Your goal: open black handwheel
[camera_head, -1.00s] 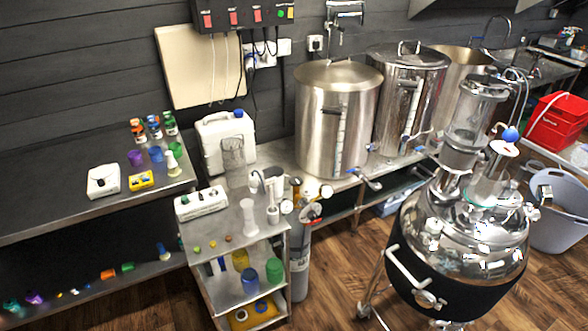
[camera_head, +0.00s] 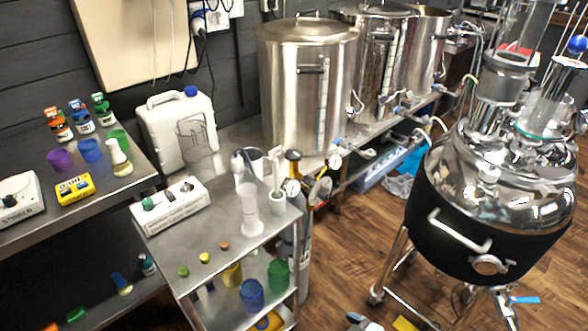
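A small black handwheel (camera_head: 293,155) appears to sit on top of the yellow-brass valve of a grey gas cylinder (camera_head: 303,245), between the steel cart and the brewing bench. Pressure gauges (camera_head: 292,187) are beside the valve. The handwheel is small in the picture, and whether it is turned open or shut cannot be told. The cylinder's body is partly hidden by the cart.
A steel cart (camera_head: 180,240) with cups and a white device stands left of the cylinder. Tall steel kettles (camera_head: 305,90) stand on the bench behind. A large black-jacketed vessel (camera_head: 480,230) stands on the right. Wooden floor (camera_head: 350,265) lies between cart and vessel.

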